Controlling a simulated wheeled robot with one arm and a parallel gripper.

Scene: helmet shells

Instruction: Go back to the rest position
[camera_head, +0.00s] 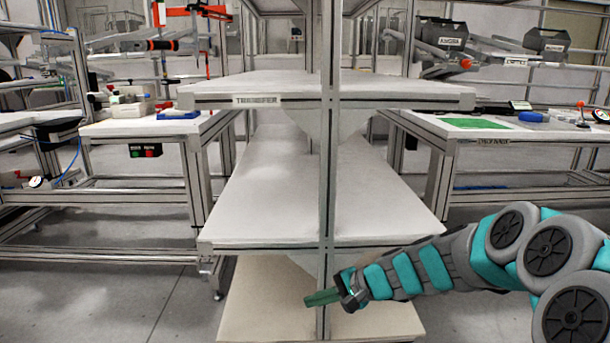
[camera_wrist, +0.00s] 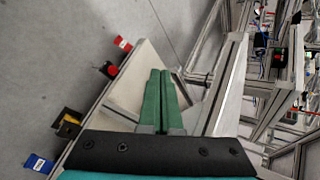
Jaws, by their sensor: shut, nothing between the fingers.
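My gripper (camera_head: 322,298) is at the end of my teal and grey arm, which reaches in from the right in the head view. It is in front of the lower part of the white shelf rack (camera_head: 275,200), near its central upright. In the wrist view my gripper (camera_wrist: 160,75) shows two green fingers side by side, shut and with nothing between them. I cannot tell whether the fingers touch the rack. No helmet shell is clearly in view.
The rack's shelves are bare. A workbench (camera_head: 150,128) with small items stands at the left, and another with a green mat (camera_head: 474,123) at the right. Small red, yellow and blue items (camera_wrist: 38,163) show along an edge in the wrist view. Grey floor is open at front left.

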